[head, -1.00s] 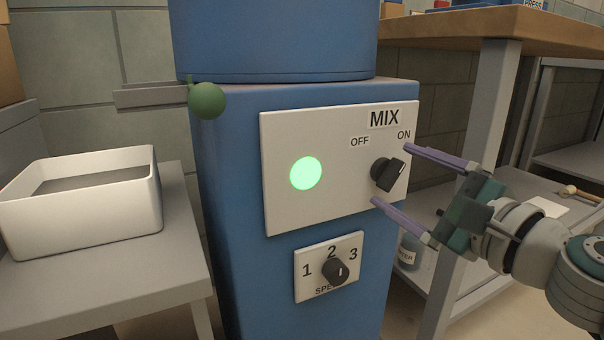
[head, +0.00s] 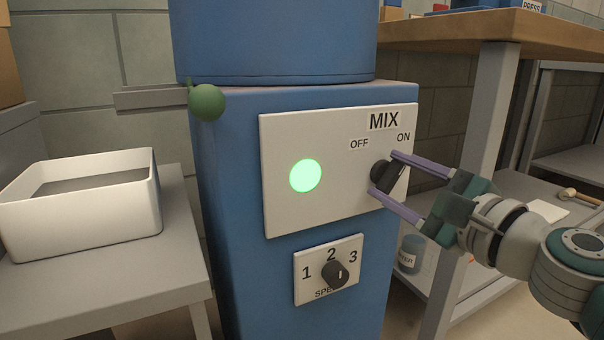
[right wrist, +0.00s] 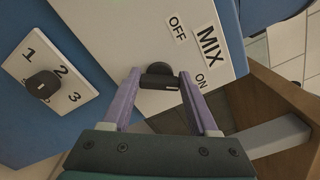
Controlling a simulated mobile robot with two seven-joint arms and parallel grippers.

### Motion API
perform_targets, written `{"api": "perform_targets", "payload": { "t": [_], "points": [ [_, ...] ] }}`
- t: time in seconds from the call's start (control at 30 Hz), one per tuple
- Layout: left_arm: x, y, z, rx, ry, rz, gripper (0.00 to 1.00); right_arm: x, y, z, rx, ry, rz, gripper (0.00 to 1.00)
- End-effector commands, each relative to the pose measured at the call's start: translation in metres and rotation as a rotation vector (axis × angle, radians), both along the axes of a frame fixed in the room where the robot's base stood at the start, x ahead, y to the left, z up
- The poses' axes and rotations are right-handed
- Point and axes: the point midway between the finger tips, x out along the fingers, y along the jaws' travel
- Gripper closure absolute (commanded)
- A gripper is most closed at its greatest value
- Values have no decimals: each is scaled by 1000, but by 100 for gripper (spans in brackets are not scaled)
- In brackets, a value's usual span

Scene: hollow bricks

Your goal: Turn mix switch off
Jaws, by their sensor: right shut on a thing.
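The MIX switch (head: 388,175) is a black knob on a white panel (head: 335,190) of the blue machine, with OFF and ON labels above it. Its pointer is turned toward ON, and the round light (head: 305,175) on the panel glows green. My right gripper (head: 382,172) has its purple fingers on either side of the knob and is shut on it. The knob also shows between the fingertips in the right wrist view (right wrist: 159,77). My left gripper is not in view.
A SPEED knob (head: 336,273) on a smaller plate sits below the panel. A green ball-ended lever (head: 207,102) is at the machine's upper left. A white bin (head: 90,220) stands on a grey table at left. A wooden-topped bench (head: 470,32) stands close at right.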

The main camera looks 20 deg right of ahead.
Motion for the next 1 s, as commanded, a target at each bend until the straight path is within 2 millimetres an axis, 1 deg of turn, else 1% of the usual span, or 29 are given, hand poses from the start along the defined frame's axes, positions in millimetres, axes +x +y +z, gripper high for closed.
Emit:
{"api": "perform_targets", "payload": {
  "t": [0.03, 0.2, 0.4, 0.57, 0.77, 1.0],
  "points": [
    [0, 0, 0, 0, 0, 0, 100, 0, 0, 0, 0, 0, 0, 76],
    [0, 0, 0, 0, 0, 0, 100, 0, 0, 0, 0, 0, 0, 96],
    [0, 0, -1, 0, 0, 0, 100, 0, 0, 0, -11, -1, 0, 96],
    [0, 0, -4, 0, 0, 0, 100, 0, 0, -1, -59, -5, -1, 96],
    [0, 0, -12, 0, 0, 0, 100, 0, 0, -3, -185, -15, 1, 96],
    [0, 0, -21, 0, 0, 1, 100, 0, 1, -4, -406, -32, 1, 96]
  ]
}}
